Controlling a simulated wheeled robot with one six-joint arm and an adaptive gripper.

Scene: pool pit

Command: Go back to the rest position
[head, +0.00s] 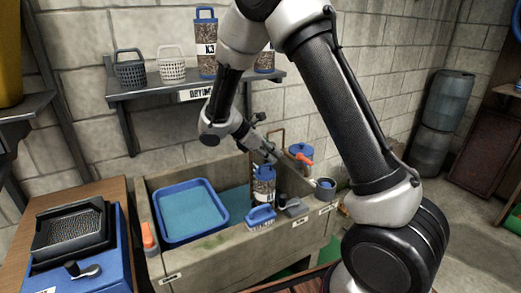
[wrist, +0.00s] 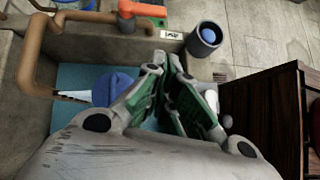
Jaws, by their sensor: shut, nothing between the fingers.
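My gripper (head: 268,154) hangs from my raised arm over the right part of the stone trough (head: 215,248), just above a blue-lidded canister (head: 264,186). In the wrist view my gripper (wrist: 168,72) has its green-padded fingers together with nothing between them. A blue rounded object (wrist: 118,86) lies left of the fingers in that view, partly hidden behind them. I cannot tell whether the fingers touch the canister.
A blue tray (head: 191,238) of water sits in the trough. A blue brush (head: 260,217) lies on the front rim. A pipe with an orange handle (head: 302,158) stands behind. A cup (wrist: 206,38) stands at the trough's right end.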

